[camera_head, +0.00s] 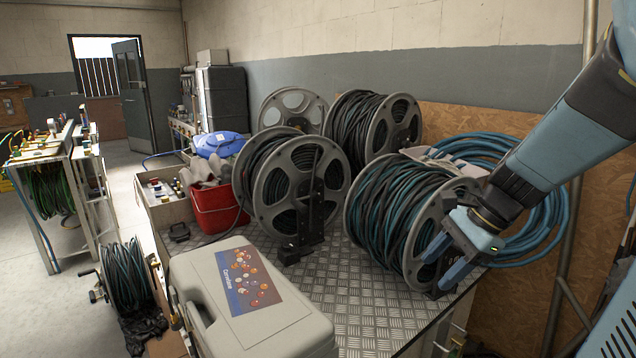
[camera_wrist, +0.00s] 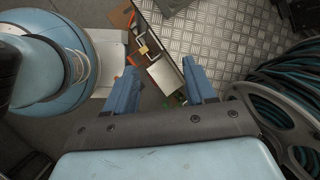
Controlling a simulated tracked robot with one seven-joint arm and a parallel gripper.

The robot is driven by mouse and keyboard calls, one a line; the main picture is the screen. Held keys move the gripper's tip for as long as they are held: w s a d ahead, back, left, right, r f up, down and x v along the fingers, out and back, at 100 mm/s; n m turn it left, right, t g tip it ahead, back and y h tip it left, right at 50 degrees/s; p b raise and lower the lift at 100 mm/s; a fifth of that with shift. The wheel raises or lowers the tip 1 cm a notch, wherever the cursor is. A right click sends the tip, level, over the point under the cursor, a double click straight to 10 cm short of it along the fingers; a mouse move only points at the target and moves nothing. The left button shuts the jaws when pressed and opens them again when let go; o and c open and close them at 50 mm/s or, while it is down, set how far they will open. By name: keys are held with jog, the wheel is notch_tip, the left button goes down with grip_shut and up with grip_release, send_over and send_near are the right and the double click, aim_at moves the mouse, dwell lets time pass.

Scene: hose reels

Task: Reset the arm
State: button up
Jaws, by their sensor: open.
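My gripper (camera_head: 447,262) is at the right in the head view, at the end of my blue arm, beside the near right hose reel (camera_head: 390,215) and over the right end of the bench. The wrist view shows its two blue fingers (camera_wrist: 158,92) spread apart with nothing between them. That reel, wound with dark green and black hose, also shows at the right of the wrist view (camera_wrist: 285,118). In the head view the fingers overlap the reel's front flange; I cannot tell whether they touch it.
The metal-plated bench (camera_head: 345,305) carries several hose reels, a grey case (camera_head: 250,300) and a red bucket (camera_head: 217,207). Blue hose (camera_head: 545,225) hangs on a wooden board behind my arm.

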jog(key=s+r+n+t+h, duration=0.4)
jog(key=s+r+n, duration=0.3)
jog(key=n, duration=0.8)
jog(key=shift+s+d+r+h, duration=0.25)
jog(key=shift+s+r+h, duration=0.15)
jog(key=shift+r+h, duration=0.5)
